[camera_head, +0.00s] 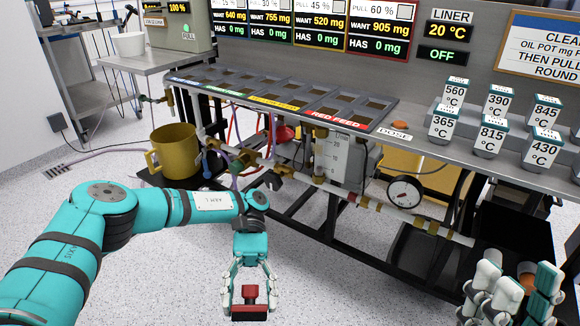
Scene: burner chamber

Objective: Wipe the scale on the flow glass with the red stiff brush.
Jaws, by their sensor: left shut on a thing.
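The flow glass (336,158) is an upright pale panel with a numbered scale, mounted on the pipework under the bench's front edge. My left gripper (250,290) points down in front of the bench, shut on a red block-shaped tool that looks like the red stiff brush (250,313). The brush is low and to the left of the flow glass, well apart from it. Any scale deposit on the glass is too small to tell.
A round gauge (404,192) and brass-fitted pipes run right of the glass. A brass pot (175,150) stands on a dark shelf at left. The bench (425,128) carries a divided tray and several labelled blocks. Floor before the bench is clear.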

